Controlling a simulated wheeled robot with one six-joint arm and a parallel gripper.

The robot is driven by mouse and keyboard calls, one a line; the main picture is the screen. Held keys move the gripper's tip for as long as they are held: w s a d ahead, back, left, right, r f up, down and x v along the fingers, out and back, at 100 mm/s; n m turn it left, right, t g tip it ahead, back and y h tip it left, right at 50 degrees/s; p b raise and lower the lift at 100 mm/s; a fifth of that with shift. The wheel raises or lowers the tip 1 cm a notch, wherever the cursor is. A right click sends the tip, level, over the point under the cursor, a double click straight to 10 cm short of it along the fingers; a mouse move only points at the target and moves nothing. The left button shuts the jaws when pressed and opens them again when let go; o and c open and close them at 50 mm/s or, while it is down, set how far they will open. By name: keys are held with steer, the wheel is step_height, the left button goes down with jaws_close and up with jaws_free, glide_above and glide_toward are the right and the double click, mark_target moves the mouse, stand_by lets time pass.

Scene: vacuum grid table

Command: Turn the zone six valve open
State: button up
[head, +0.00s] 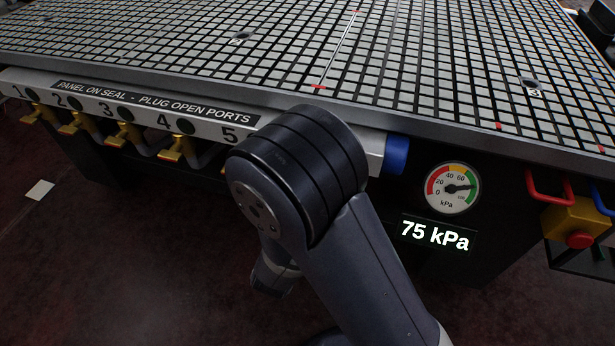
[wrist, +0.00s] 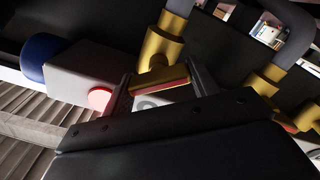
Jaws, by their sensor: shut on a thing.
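The zone six valve shows in the wrist view as a brass body (wrist: 160,48) nearest the blue end cap (wrist: 42,58). Its brass handle (wrist: 158,80) has a red edge. My gripper (wrist: 163,88) is shut on this handle, one finger on each side. A round light beside it (wrist: 100,98) glows red on the pale manifold. In the head view my arm hides my gripper, the zone six valve and its label. The manifold (head: 215,112) shows labels 1 to 5, with dark ports there.
A second brass valve (wrist: 262,92) stands close on the right in the wrist view. The gridded table top (head: 400,50) overhangs the manifold. The gauge (head: 453,188) and a display reading 75 kPa (head: 435,235) are right of my arm. A yellow box with a red button (head: 578,228) is farther right.

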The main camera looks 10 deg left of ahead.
steer(key=n+p, duration=0.5)
steer(key=shift+r+n, duration=0.15)
steer(key=shift+n, duration=0.15)
steer(key=shift+a+f+n+p, duration=0.15)
steer(key=shift+n+p, duration=0.6)
steer(key=shift+n, duration=0.4)
steer(key=shift+d+f+n+p, duration=0.15)
steer(key=shift+n+p, duration=0.6)
steer(key=shift+n, duration=0.4)
steer(key=shift+a, duration=0.1)
steer(key=o, duration=1)
steer(key=s, duration=1)
steer(key=shift+s+a+p, duration=0.3)
steer(key=shift+s+a, duration=0.1)
steer(key=shift+w+d, duration=0.2)
steer(key=shift+w, duration=2.55)
steer(key=shift+w+d, duration=0.2)
steer(key=shift+w, duration=2.5)
